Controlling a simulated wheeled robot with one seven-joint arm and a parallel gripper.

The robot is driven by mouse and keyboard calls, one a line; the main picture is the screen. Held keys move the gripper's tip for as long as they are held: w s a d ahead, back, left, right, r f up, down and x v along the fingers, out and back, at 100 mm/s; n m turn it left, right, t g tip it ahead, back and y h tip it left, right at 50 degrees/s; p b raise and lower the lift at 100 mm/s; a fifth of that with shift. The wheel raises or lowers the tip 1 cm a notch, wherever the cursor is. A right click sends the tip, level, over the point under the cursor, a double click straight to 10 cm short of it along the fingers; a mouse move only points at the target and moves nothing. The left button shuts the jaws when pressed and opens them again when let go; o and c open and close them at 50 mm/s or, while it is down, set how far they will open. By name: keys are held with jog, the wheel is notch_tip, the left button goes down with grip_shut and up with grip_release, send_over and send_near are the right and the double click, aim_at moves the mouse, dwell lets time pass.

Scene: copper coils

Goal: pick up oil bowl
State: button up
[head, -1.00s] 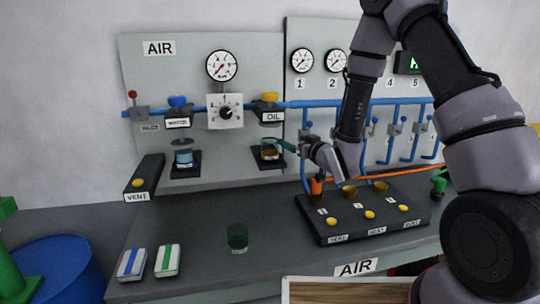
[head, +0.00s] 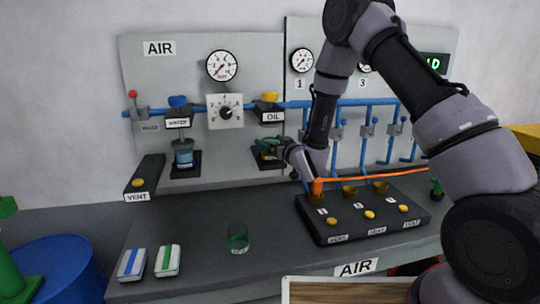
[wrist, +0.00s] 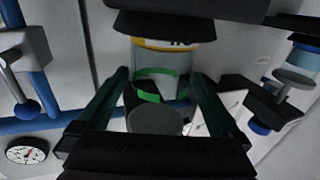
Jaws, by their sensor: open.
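The oil bowl (wrist: 165,58) is a clear cup with a yellow band and a label, seen upside down in the wrist view against a black holder (wrist: 165,25). A green ring (wrist: 160,72) shows at its rim, and a grey disc (wrist: 155,121) lies beyond it. My gripper (wrist: 160,77) is open, with one dark green finger on each side of the bowl's rim end. I cannot tell whether they touch it. In the head view my gripper (head: 268,149) is at the holder under the OIL sign (head: 271,117) and largely hides the bowl.
The water bowl (head: 183,158) stands on its holder to the left. A glass with green contents (head: 238,239) and two striped packs (head: 167,260) are on the bench (head: 205,215). A black block with yellow buttons (head: 350,232) and an orange line (head: 375,177) are on the right.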

jog(key=shift+w+a, duration=0.25)
jog(key=shift+w, duration=0.15)
jog(key=shift+c, duration=0.3)
grip_shut()
